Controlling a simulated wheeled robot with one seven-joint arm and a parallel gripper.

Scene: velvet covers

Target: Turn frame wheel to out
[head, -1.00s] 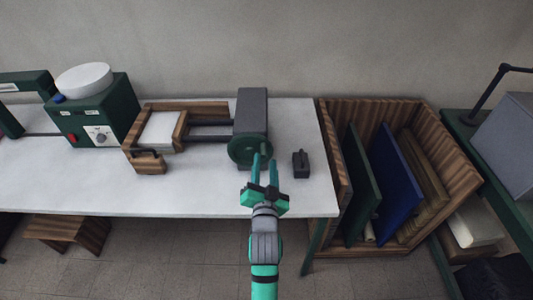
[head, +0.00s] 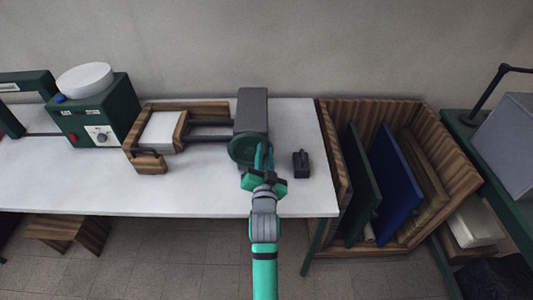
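The frame wheel (head: 240,148) is a round dark green wheel. It sits on the front face of a grey block (head: 252,108) at the right end of a wooden frame press (head: 150,163) on the white table. My gripper (head: 264,156) is at the wheel's right side, with its teal fingers reaching over the wheel's right rim. The fingers overlap in this view, so I cannot tell whether they are open, shut or gripping the rim. The wheel's lower right part is hidden behind the gripper. A pale block (head: 162,132) lies inside the wooden frame.
A small dark block (head: 301,164) stands on the table just right of my gripper. A green machine (head: 95,115) with a knob and a white round top is at left. A wooden crate (head: 330,205) with upright boards stands at right. The table's front is clear.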

